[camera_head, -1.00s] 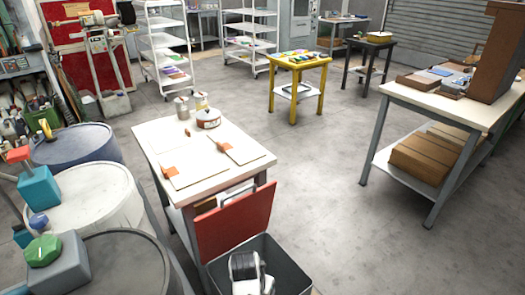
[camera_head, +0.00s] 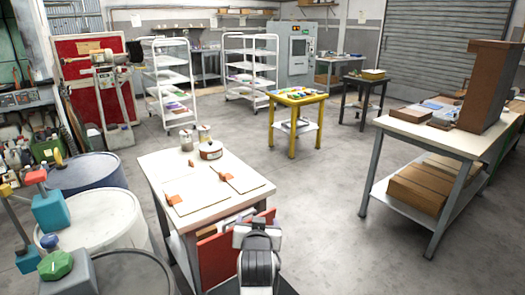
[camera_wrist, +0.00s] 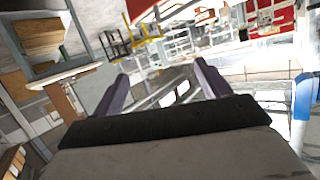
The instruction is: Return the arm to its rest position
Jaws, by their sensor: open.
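My gripper (camera_wrist: 162,85) shows in the wrist view with its two fingers well apart and nothing held between them. Behind the fingers the room looks tilted, with shelves and floor in the distance. In the head view a black and white part of my arm (camera_head: 258,262) stands at the bottom middle, in front of the white table. I cannot make out the fingers in the head view.
The white table (camera_head: 240,194) holds cans and flat boards with orange pieces. A red panel (camera_head: 214,264) is at its near side. Drums (camera_head: 95,220) crowd the left. A workbench (camera_head: 405,128) stands at right. Open floor (camera_head: 325,200) lies between.

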